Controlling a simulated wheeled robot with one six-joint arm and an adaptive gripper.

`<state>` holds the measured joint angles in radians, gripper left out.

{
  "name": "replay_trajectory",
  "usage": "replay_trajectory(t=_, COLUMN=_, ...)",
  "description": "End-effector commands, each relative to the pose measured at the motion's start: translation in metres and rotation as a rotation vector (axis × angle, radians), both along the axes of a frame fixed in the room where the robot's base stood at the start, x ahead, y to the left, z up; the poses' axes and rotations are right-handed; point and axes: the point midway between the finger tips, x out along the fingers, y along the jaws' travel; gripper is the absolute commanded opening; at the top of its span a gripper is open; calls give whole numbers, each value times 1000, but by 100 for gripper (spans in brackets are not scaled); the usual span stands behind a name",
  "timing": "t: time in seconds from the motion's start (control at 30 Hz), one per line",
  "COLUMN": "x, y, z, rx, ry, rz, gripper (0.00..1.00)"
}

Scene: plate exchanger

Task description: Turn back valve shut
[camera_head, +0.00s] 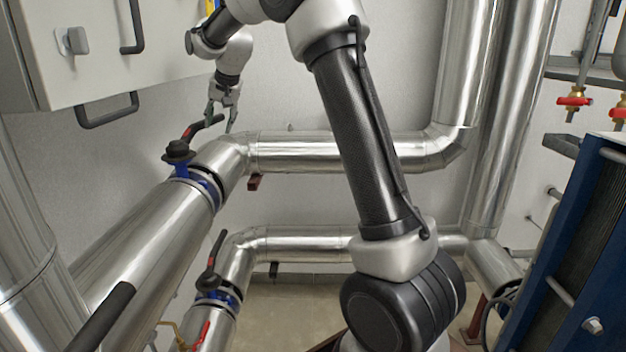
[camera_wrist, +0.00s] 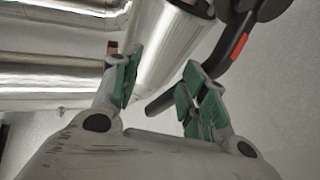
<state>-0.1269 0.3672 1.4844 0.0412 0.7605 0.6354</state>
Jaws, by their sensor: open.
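The upper pipe valve has a black lever (camera_head: 200,128) with a red band, mounted on a black hub (camera_head: 178,152) above a blue collar. The lever angles up and right from the hub. My gripper (camera_head: 221,119) points down at the lever's free end, its fingers spread. In the wrist view, the lever (camera_wrist: 222,68) comes in from the upper right, and its dark tip appears between the green-padded fingers of my gripper (camera_wrist: 164,57), nearer the right finger. I cannot tell whether a finger touches it.
A second black-levered valve (camera_head: 213,262) sits on the lower pipe. A grey cabinet (camera_head: 150,85) with black handles hangs at the upper left, close to my gripper. A metal pipe (camera_head: 330,155) runs right behind the lever. A blue plate exchanger (camera_head: 570,235) stands at the right.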

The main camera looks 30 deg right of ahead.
Motion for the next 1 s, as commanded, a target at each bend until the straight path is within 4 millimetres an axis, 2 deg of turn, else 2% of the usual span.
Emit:
replay_trajectory(t=0.37, x=-74, y=-13, z=-38, rx=-119, ry=139, rz=198, gripper=43)
replay_trajectory(t=1.0, x=-210, y=-40, z=-60, rx=-218, ry=298, rz=445, gripper=43)
